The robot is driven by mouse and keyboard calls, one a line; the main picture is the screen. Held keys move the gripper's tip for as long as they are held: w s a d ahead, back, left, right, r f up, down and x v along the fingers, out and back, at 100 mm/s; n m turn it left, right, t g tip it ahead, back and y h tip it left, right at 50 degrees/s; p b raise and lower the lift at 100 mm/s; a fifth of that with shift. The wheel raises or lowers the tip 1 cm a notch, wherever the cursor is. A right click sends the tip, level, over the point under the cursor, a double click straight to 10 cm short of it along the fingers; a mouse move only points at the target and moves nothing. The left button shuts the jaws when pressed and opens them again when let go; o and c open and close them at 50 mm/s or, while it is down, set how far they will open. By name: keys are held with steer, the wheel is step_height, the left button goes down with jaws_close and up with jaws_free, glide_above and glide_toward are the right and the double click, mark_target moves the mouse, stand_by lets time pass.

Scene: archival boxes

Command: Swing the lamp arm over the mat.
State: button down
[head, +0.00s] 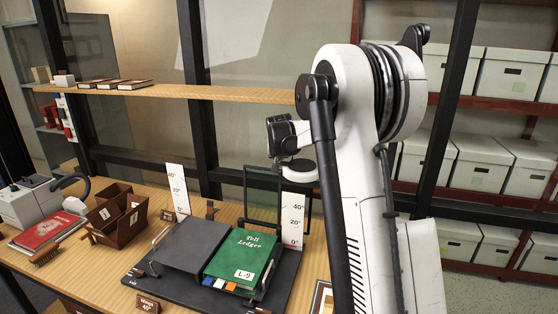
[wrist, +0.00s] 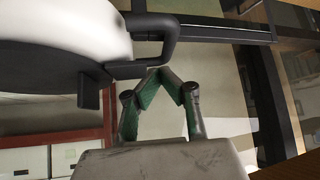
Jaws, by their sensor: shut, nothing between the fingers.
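In the wrist view my gripper (wrist: 160,73) is shut with nothing between its green-padded fingers. Close beyond the fingertips, at upper left, is a large white rounded body (wrist: 65,45) with a dark underside and a black bar handle (wrist: 160,35). It looks like the lamp, but I cannot be sure; the fingertips appear just below the bar, and I cannot tell whether they touch. In the head view a dark mat (head: 142,284) lies on the wooden table under a grey cradle with a green ledger (head: 240,252). My arm fills the centre right; my gripper cannot be made out there.
The wooden table (head: 100,240) also holds brown trays (head: 122,222), a red book (head: 45,232), a grey device (head: 30,203) and upright white scales (head: 178,190). A wooden shelf (head: 200,93) and dark posts stand behind. Archival boxes (head: 480,160) fill red racks at right.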

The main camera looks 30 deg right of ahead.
steer(key=s+a+r+m+g+y+p, duration=0.1)
steer(key=s+a+r+g, duration=0.15)
steer(key=r, duration=0.45)
steer(key=s+a+r+g+p, duration=0.1)
steer(key=s+r, duration=0.2)
steer(key=r, duration=0.3)
steer(key=s+a+r+m+g+y+p, duration=0.1)
steer(key=s+r, duration=0.1)
steer(key=r, duration=0.5)
steer(key=p+x, duration=0.3)
steer(key=x, duration=1.6)
steer(key=shift+w+d+f, duration=0.1)
steer(key=shift+d+f, duration=0.1)
steer(key=shift+f, duration=0.1)
steer(key=shift+a, duration=0.1)
